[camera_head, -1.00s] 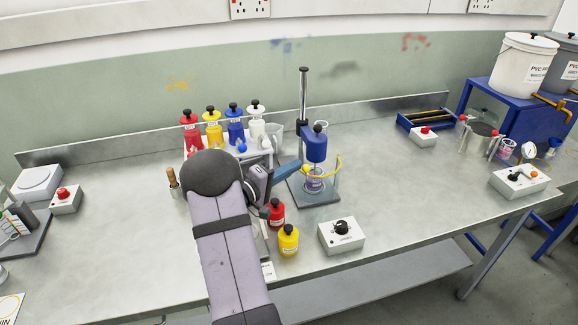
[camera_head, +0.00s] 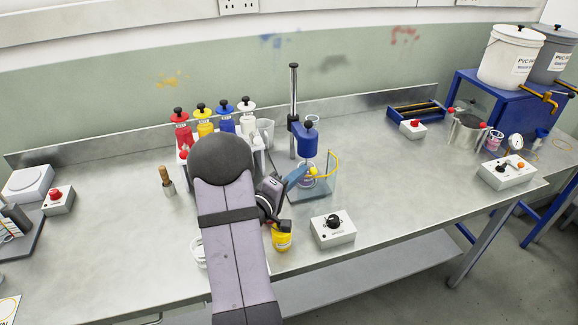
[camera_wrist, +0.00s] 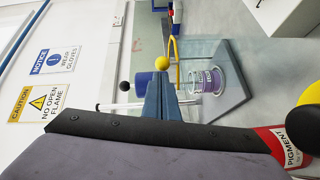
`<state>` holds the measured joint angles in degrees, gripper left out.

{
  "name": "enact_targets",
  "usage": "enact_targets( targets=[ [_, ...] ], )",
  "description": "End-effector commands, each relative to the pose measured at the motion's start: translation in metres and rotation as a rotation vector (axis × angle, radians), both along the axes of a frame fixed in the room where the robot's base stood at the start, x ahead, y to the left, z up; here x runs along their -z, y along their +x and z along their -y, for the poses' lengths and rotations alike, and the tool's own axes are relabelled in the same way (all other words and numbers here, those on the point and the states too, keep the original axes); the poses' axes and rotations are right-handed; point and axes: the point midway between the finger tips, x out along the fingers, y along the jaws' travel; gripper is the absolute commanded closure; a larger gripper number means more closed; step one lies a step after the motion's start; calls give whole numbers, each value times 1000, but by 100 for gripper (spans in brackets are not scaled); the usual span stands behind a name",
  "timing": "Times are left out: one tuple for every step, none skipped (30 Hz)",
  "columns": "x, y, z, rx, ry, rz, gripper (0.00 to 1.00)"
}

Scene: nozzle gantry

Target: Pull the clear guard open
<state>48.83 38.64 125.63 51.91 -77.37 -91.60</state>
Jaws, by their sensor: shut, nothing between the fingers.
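The clear guard (camera_head: 329,186) is a see-through panel with a yellow rail, at the front right of the blue mixer (camera_head: 310,143) on its stand. My gripper (camera_head: 304,173) has blue fingers, which are shut and empty. In the wrist view the fingertips (camera_wrist: 161,76) point at the knob and look very close to it; I cannot tell if they touch. A cup with purple contents (camera_wrist: 207,80) stands under the mixer.
A yellow pigment bottle (camera_head: 282,240) stands close under my wrist. A control box with a black knob (camera_head: 333,227) is at the bench front. A bottle rack stands behind my arm.

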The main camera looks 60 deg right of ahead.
Motion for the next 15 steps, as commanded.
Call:
enact_targets(
  targets=[
    [-2,-11,-1,6,1,-2,100],
    [-2,-16,-1,5,1,-2,100],
    [-1,-24,-1,6,1,-1,100],
    [-1,-29,-1,6,2,-2,100],
    [-1,-34,-1,7,1,-1,100],
    [-1,-41,-1,6,1,-1,100],
    [-1,-47,0,7,1,-1,100],
    [-1,-52,0,6,0,-1,100],
    [0,-59,2,7,0,0,100],
    [0,-64,3,8,1,0,100],
    [0,-69,4,7,0,0,100],
    [0,-76,6,8,0,0,100],
    [0,-81,7,7,-1,1,100],
    [0,-86,9,8,-1,1,100],
    [0,-93,11,8,-1,1,100]
  ],
)
